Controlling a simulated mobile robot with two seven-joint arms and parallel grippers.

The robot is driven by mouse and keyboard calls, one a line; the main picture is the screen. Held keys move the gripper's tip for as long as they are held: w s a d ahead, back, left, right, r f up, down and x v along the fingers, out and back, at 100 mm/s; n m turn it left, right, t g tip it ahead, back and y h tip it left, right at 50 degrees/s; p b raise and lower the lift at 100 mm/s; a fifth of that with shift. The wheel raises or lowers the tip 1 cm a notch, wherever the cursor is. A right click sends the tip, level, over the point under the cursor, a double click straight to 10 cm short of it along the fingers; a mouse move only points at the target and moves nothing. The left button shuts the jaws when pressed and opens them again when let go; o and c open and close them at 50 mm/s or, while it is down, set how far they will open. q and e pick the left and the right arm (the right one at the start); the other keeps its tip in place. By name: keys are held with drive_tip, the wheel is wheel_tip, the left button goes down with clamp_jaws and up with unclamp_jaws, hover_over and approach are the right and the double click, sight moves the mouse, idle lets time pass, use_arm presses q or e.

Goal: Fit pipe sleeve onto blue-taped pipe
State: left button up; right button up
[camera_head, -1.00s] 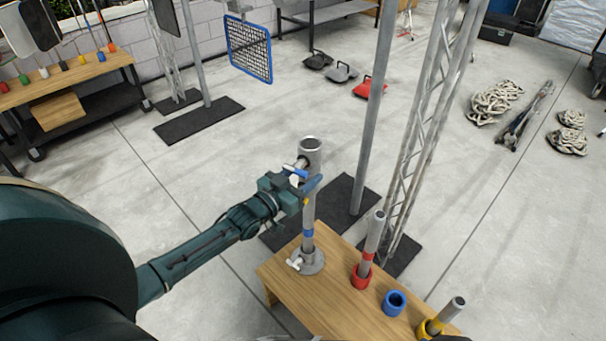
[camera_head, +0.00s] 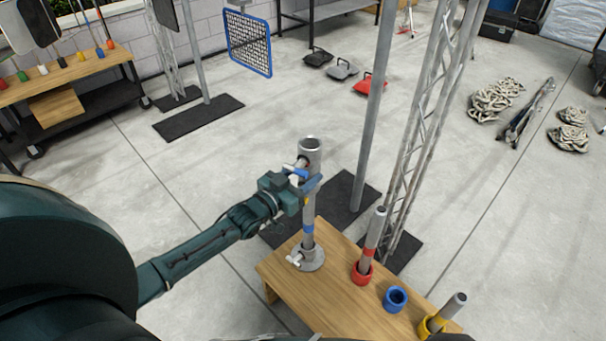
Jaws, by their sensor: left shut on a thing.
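The blue-taped pipe (camera_head: 309,215) stands upright in a grey round base (camera_head: 312,263) with a side handle, on the wooden table. Its blue tape shows a little above the base. A wider grey pipe sleeve (camera_head: 309,153) with a white side handle is at the pipe's top, in line with it. My left gripper (camera_head: 305,185) is shut on the sleeve, near its lower part. The jaws hide the sleeve's lower end, so I cannot tell how far it overlaps the pipe. My right gripper is not in view.
On the wooden table (camera_head: 320,290) are a red-taped pipe (camera_head: 372,236) in a red holder, an empty blue holder (camera_head: 396,299) and a yellow-holder pipe (camera_head: 447,312). A tall pole (camera_head: 375,120) and a lattice truss (camera_head: 425,130) stand just behind the table.

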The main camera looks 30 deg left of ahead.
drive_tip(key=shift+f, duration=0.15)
use_arm(q)
drive_tip(key=shift+f, duration=0.1)
drive_tip(key=shift+f+b, duration=0.35)
drive_tip(key=shift+b, duration=0.15)
drive_tip(key=shift+f, duration=0.3)
drive_tip(key=shift+f+b, duration=0.3)
drive_tip(key=shift+b, duration=0.25)
drive_tip(key=shift+f, duration=0.35)
drive_tip(key=shift+f+b, duration=0.45)
drive_tip(key=shift+b, duration=0.2)
drive_tip(key=shift+f, duration=0.3)
drive_tip(key=shift+f+b, duration=0.3)
drive_tip(key=shift+b, duration=0.15)
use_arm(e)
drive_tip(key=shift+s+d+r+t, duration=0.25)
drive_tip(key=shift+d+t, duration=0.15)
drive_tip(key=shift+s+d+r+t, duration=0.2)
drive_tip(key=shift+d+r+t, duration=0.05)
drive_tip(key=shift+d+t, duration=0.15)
